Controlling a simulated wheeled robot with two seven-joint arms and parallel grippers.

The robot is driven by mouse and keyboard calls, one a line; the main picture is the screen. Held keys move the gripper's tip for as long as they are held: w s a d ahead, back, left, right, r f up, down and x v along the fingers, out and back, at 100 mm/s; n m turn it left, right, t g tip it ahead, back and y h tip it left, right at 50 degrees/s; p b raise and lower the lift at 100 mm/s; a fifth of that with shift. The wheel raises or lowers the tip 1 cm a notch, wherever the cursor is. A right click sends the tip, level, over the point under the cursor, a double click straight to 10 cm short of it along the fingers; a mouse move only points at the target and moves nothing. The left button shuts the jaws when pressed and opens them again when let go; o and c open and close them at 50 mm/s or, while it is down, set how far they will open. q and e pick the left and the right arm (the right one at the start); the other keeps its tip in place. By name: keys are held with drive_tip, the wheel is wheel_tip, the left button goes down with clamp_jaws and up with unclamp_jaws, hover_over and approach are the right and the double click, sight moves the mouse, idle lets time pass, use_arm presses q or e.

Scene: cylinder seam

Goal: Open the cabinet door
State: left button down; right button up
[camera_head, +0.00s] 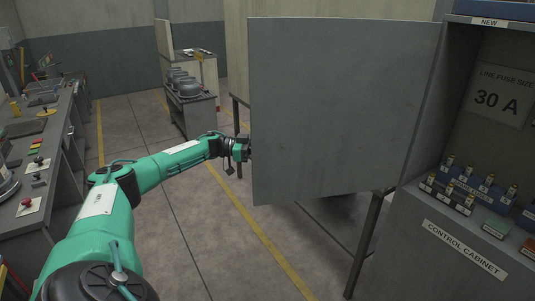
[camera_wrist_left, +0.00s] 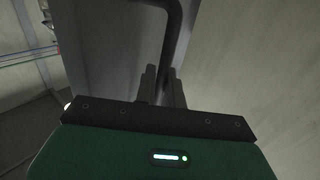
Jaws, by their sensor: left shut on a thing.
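The grey cabinet door (camera_head: 340,110) stands swung wide open in the head view, its hinge side at the right against the control cabinet (camera_head: 462,250). My left gripper (camera_head: 246,148) is at the door's free left edge, partly hidden behind it. In the left wrist view a dark curved handle (camera_wrist_left: 174,45) runs down between the two fingers of the left gripper (camera_wrist_left: 163,85), which are shut on it. The door's surface (camera_wrist_left: 115,50) fills the area left of the handle. My right gripper is in neither view.
Inside the open cabinet are fuse holders (camera_head: 470,185) and a "30 A" label plate (camera_head: 499,98). A workbench (camera_head: 62,140) stands at the left, and a cart (camera_head: 190,112) with round metal parts stands behind. The floor between them is clear.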

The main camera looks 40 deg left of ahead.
use_arm(q)
drive_tip(key=shift+w+a, duration=0.3)
drive_tip(key=shift+w, duration=0.05)
drive_tip(key=c, duration=1.9)
unclamp_jaws()
drive_tip(key=shift+w+d, duration=0.1)
drive_tip(key=shift+d, duration=0.05)
drive_tip(key=b+v, duration=0.5)
drive_tip(key=v, duration=0.8)
drive_tip(key=shift+a, duration=0.45)
